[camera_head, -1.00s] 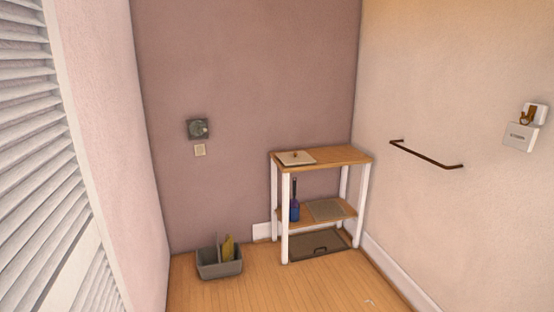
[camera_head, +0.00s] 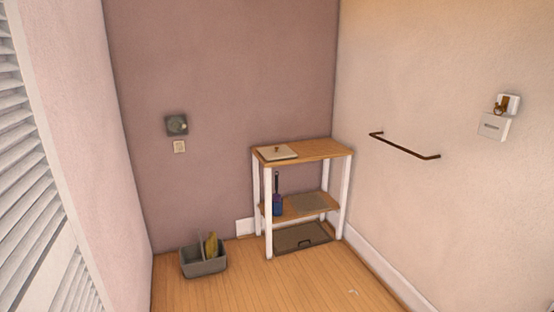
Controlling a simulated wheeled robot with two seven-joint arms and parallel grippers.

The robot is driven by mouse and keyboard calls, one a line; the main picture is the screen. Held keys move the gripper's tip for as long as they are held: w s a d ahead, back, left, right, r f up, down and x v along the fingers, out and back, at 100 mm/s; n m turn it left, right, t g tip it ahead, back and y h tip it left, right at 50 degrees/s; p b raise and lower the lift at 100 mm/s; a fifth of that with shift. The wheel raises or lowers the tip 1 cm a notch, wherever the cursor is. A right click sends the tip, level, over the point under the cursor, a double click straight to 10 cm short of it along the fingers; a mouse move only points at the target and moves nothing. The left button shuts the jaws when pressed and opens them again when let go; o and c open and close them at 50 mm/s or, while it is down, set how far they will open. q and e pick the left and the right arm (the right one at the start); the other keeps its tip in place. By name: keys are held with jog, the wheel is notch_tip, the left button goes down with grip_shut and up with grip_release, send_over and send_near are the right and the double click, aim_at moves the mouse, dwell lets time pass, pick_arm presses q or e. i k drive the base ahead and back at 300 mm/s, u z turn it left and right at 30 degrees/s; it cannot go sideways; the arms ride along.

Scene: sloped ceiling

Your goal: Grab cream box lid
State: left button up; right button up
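A flat cream lid (camera_head: 277,153) with a small dark knob lies on the left part of the top board of a wooden shelf stand (camera_head: 322,149) with white legs. No box shows clearly under the lid. Neither of my grippers is in the head view.
A dark tray (camera_head: 303,238) lies beneath. A grey caddy (camera_head: 204,262) stands on the floor at left. A dark rail (camera_head: 404,146) juts from the right wall.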

aim_at(280, 151)
jog(key=u, duration=0.05)
jog(key=i, duration=1.7)
jog(key=u, duration=0.25)
jog(key=i, duration=2)
jog(key=u, duration=0.2)
